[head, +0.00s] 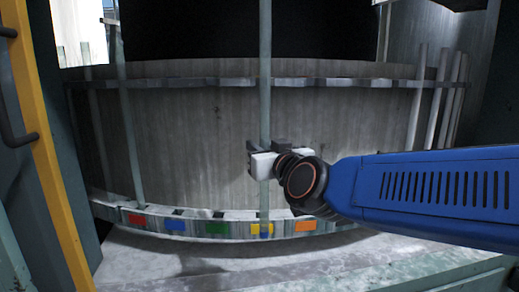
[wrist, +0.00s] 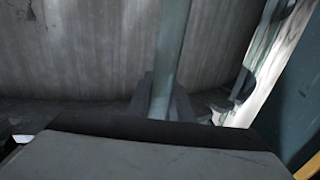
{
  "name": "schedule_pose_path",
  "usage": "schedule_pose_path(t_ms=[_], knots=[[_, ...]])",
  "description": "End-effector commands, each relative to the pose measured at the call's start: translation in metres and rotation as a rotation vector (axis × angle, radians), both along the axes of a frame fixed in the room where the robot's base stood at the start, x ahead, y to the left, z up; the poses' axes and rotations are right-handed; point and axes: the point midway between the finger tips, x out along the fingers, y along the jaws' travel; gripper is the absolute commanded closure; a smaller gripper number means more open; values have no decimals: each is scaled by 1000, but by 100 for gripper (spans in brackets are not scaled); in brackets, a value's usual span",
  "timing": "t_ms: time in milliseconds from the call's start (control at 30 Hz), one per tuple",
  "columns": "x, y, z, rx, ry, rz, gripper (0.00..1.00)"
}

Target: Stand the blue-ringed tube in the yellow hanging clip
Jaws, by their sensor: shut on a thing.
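A long pale grey-green tube (head: 265,100) stands upright in the head view, running from above the top edge down to the lower rail. My gripper (head: 263,163) is shut on its middle. The tube's lower end is in front of the yellow marker (head: 256,234) on the lower rail, and a small blue patch, perhaps its ring, shows there. I cannot tell whether it is seated in the clip or only in front of it. In the wrist view the tube (wrist: 172,45) rises between the dark fingers (wrist: 160,100); its lower part is hidden.
The curved lower rail carries red (head: 137,220), blue (head: 175,224), green (head: 217,229) and orange (head: 305,225) markers. An upper rail (head: 200,82) crosses the concrete wall. Another tube (head: 131,140) stands at left, several at right (head: 432,100). A yellow post (head: 50,150) edges the left.

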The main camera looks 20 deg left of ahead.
Motion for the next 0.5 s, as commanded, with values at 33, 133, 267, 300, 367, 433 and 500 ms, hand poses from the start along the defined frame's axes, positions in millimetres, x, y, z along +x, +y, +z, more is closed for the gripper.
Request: schedule_pose_path(t_ms=[33, 133, 267, 300, 367, 433, 500], knots=[[3, 1, 0, 0, 0, -1, 100], [8, 3, 1, 1, -1, -1, 100], [15, 6, 1, 1, -1, 0, 100], [17, 7, 0, 1, -1, 0, 100], [20, 9, 0, 0, 0, -1, 100], [24, 10, 0, 0, 0, -1, 100], [27, 12, 0, 1, -1, -1, 100]])
